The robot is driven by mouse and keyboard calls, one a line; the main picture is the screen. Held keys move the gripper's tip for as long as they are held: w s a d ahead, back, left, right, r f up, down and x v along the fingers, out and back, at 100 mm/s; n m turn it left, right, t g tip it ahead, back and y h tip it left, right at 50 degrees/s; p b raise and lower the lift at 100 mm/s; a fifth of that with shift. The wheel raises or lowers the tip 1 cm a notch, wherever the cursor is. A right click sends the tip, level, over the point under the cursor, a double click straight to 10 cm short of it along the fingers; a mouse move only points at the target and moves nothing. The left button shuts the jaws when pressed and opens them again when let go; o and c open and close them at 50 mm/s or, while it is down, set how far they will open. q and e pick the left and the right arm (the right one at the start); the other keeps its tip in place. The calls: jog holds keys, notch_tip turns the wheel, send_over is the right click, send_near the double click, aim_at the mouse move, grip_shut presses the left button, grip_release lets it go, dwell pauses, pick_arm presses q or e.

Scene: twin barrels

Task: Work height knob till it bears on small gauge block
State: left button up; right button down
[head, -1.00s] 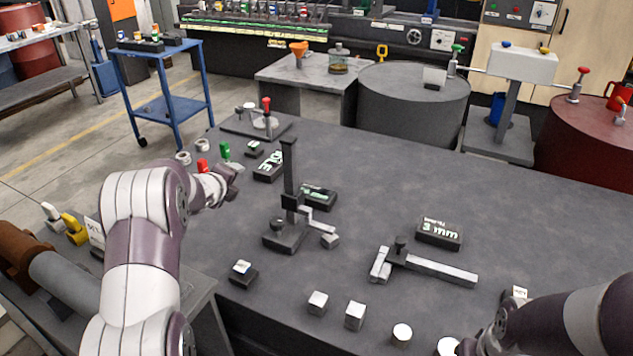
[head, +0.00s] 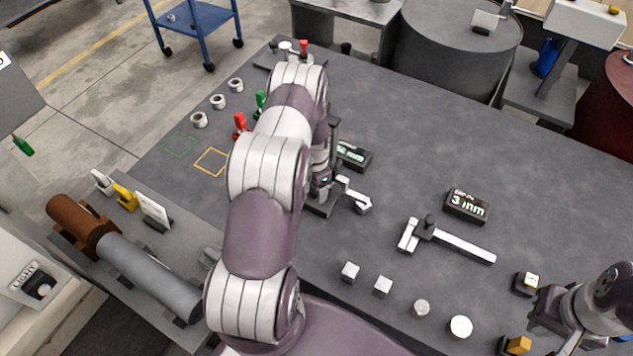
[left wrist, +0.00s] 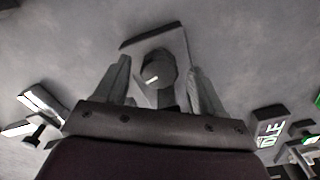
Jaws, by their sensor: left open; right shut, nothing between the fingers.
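The height gauge stands mid-table in the head view, mostly hidden behind my left arm; its dark post (head: 334,128) and pale bent scriber (head: 347,190) show. A small pale gauge block (head: 363,206) sits at the scriber tip; I cannot tell whether they touch. In the left wrist view, a round dark knob (left wrist: 158,70) with a white mark lies between the fingers of my left gripper (left wrist: 160,88), which is open, one finger each side. I see no clear contact. My right gripper (head: 545,308) is shut and empty at the lower right.
Several blocks and cylinders, including a block (head: 350,271), line the front edge. Red (head: 240,125) and green (head: 261,103) pegs stand left of my arm. The table's back right is clear.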

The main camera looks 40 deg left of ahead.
pick_arm(q)
jog(key=shift+s, duration=0.1)
jog(key=shift+c, duration=0.7)
jog(key=c, duration=0.9)
jog(key=n+b, duration=0.1)
jog(key=n, duration=0.2)
jog(key=shift+f+b, duration=0.15)
jog(key=shift+b, duration=0.2)
jog(key=n+b, duration=0.1)
jog(key=n, duration=0.2)
jog(key=shift+n, duration=0.3)
jog(key=n+b, duration=0.1)
jog(key=n, duration=0.2)
jog(key=shift+b, duration=0.3)
jog(key=shift+n+b, duration=0.4)
jog(key=shift+n, duration=1.7)
